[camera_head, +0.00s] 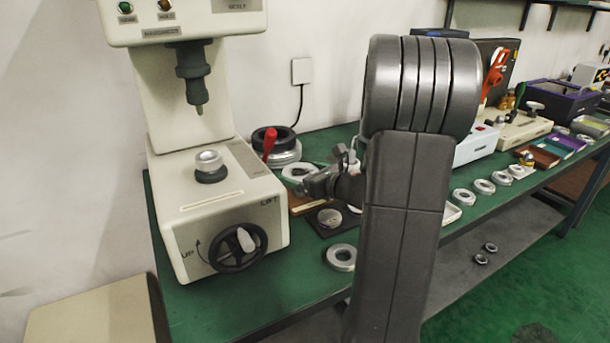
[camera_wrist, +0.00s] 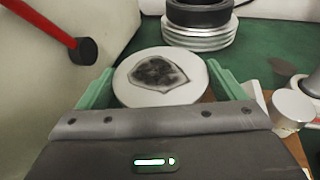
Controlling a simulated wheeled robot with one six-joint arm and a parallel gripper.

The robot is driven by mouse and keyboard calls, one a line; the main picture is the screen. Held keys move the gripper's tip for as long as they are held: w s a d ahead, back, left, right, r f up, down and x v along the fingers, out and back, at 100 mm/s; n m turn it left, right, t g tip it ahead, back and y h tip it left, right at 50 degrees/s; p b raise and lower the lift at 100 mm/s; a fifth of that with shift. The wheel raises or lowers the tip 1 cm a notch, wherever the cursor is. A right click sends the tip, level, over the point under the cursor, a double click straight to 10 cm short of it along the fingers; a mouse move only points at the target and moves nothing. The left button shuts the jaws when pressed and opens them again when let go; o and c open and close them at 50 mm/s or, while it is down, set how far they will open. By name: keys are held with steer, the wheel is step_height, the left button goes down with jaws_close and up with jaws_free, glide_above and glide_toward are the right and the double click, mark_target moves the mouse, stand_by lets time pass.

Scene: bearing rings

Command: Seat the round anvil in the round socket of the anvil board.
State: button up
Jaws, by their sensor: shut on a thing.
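My gripper (camera_head: 301,178) is shut on the round anvil (camera_wrist: 135,87), a pale disc with a dark, angular patch on its top. The disc sits between the green fingers in the wrist view, and its pale top also shows at the fingertips in the head view. Below my gripper, a dark board (camera_head: 318,229) lies on the bench with a round silver piece on it. A brown wooden board (camera_head: 299,207) shows behind it, partly covered by my gripper. I cannot tell which is the anvil board. The round socket is not clearly visible.
The press-like machine (camera_head: 222,215) stands left, with a red lever (camera_head: 269,142). Stacked rings (camera_wrist: 198,35) stand behind the held disc. A silver cylinder (camera_wrist: 293,108) is close right of the fingers. A loose ring (camera_head: 341,257) lies near the front edge. My arm hides mid-bench.

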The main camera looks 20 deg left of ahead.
steer(key=o, duration=1.2)
